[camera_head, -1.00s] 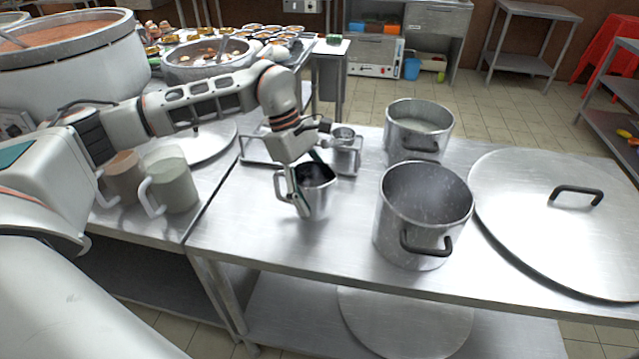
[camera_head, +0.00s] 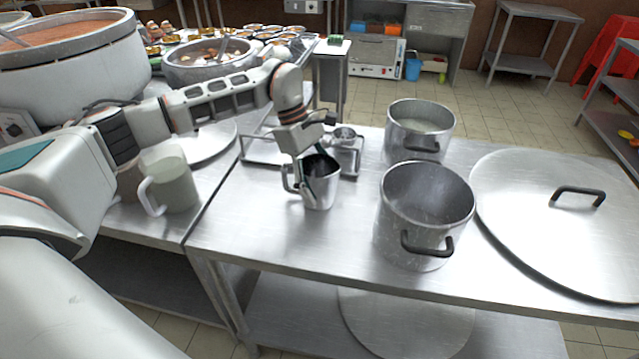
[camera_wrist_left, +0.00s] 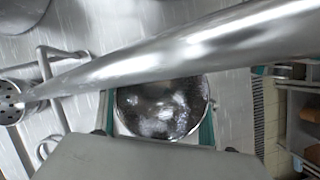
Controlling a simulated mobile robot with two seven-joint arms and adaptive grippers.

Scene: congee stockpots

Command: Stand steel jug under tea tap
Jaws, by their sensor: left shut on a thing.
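The steel jug (camera_head: 325,190) is at the left part of the front steel table in the head view, upright or nearly so, its handle to the left. My left gripper (camera_head: 312,176) is shut on it from above. In the left wrist view the jug's dark mouth (camera_wrist_left: 160,108) lies between the green fingertips (camera_wrist_left: 160,122). I cannot tell whether the jug's base touches the table. I cannot clearly make out a tea tap. A large shiny steel tube (camera_wrist_left: 190,50) crosses the left wrist view close to the camera. My right gripper is not in view.
A small steel vessel (camera_head: 346,157) stands just behind the jug, beside a wire-railed tray (camera_head: 262,153). An open steel pot (camera_head: 425,225) is at the right, with another pot (camera_head: 420,125) behind it. A large lid (camera_head: 540,235) covers the right side. Bare table lies in front.

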